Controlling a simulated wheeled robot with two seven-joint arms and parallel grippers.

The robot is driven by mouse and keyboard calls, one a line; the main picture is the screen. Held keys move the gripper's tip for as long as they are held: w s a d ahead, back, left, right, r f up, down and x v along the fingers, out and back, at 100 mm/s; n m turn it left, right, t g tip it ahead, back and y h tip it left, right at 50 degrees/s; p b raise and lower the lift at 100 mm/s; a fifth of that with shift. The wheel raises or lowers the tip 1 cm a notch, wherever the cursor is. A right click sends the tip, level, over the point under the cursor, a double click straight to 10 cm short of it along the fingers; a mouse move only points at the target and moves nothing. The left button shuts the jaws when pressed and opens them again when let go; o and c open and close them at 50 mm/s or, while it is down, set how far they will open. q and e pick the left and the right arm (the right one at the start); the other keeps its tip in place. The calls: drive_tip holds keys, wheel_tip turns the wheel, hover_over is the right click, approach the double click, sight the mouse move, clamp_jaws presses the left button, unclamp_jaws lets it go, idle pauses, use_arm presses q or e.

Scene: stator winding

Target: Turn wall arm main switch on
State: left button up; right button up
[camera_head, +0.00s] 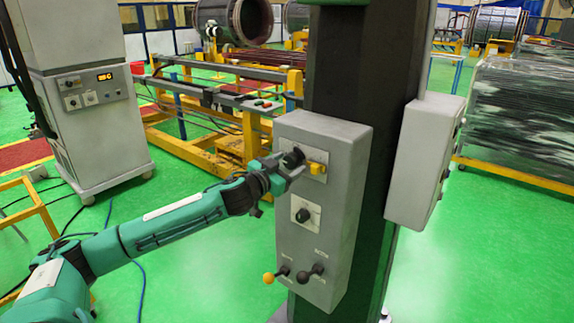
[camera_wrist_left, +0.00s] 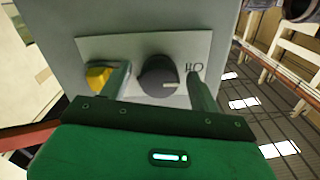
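The grey control box (camera_head: 326,233) is mounted on a dark column. Its top plate carries a dark round knob (camera_wrist_left: 157,75) and a yellow knob (camera_wrist_left: 97,76); the yellow knob also shows in the head view (camera_head: 318,169). My left gripper (camera_head: 293,163) is at this top plate and partly covers the dark knob in the head view. In the left wrist view the fingers of my left gripper (camera_wrist_left: 160,85) stand apart on either side of the dark knob, with a visible gap to it. A pale mark on the knob points right, below small lettering. My right gripper is out of view.
Lower on the box are a black rotary knob (camera_head: 303,215), a yellow-tipped lever (camera_head: 269,277) and a black lever (camera_head: 318,269). A second grey box (camera_head: 423,160) sits on the column's right side. Yellow frames (camera_head: 205,140) stand behind. Green floor is open at right.

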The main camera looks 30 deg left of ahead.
use_arm(q)
drive_tip(key=c, duration=0.9)
drive_tip(key=shift+m, duration=0.3)
drive_tip(key=m+p, duration=0.1)
drive_tip(key=m, duration=0.2)
drive_tip(key=shift+a+r+m, duration=0.1)
drive_tip(key=shift+m, duration=0.3)
drive_tip(key=m+p, duration=0.1)
drive_tip(key=m, duration=0.3)
drive_tip(key=shift+r, duration=0.1)
drive_tip(key=m+p, duration=0.2)
drive_tip(key=m, duration=0.3)
drive_tip(key=shift+a+m, duration=0.1)
drive_tip(key=shift+m, duration=0.3)
drive_tip(key=shift+m+p, duration=0.6)
drive_tip(key=shift+m, duration=1.3)
